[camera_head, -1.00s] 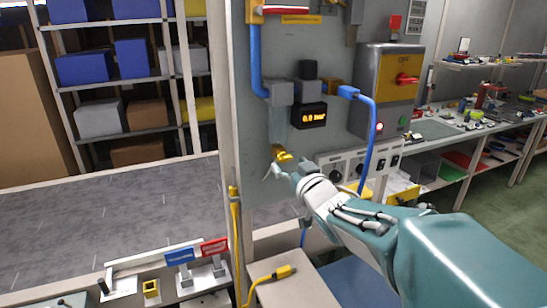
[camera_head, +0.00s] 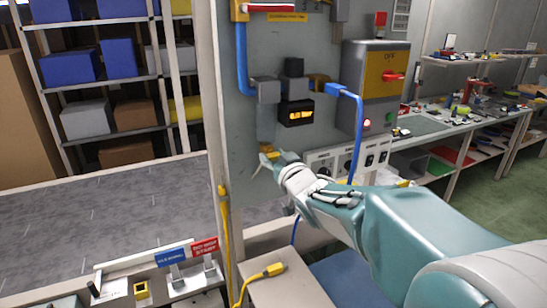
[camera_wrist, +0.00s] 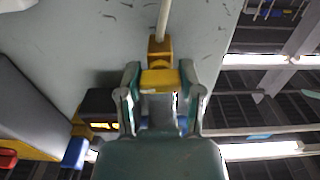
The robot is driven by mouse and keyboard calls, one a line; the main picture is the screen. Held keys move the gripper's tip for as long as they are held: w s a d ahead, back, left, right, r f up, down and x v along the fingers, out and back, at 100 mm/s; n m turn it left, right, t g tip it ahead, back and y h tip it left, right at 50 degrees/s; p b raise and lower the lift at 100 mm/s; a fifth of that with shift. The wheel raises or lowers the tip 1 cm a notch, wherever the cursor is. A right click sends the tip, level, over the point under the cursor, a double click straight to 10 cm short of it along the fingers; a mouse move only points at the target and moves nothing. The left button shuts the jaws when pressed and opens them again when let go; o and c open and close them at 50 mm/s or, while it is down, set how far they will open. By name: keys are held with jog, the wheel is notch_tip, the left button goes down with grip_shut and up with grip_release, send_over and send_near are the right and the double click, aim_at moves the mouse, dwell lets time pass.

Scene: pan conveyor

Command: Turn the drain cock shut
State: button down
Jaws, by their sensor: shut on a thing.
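The drain cock (camera_head: 270,154) is a small yellow fitting low on the grey panel, under a clear bowl (camera_head: 266,125). My gripper (camera_head: 272,159) reaches it from the right and covers part of it. In the wrist view, my gripper (camera_wrist: 159,88) has a finger on each side of the yellow part of the drain cock (camera_wrist: 158,79) and is shut on it. A yellow block with a pale rod shows just beyond the fingertips. The cock's exact angle is hard to read.
Above the cock are a grey block (camera_head: 266,90), a black display (camera_head: 296,113) with orange digits and a blue hose (camera_head: 357,135). A switch box (camera_head: 375,82) with a red handle is to the right. A post (camera_head: 215,130) stands left; a bench with small signs is below.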

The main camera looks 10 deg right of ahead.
jog(key=shift+n, duration=0.6)
jog(key=shift+c, duration=1.2)
grip_release()
jog(key=shift+a, duration=0.1)
jog(key=s+d, duration=0.2)
jog(key=s, duration=0.9)
jog(key=shift+s+d, duration=0.15)
jog(key=shift+s, duration=0.2)
jog(key=shift+f, duration=0.1)
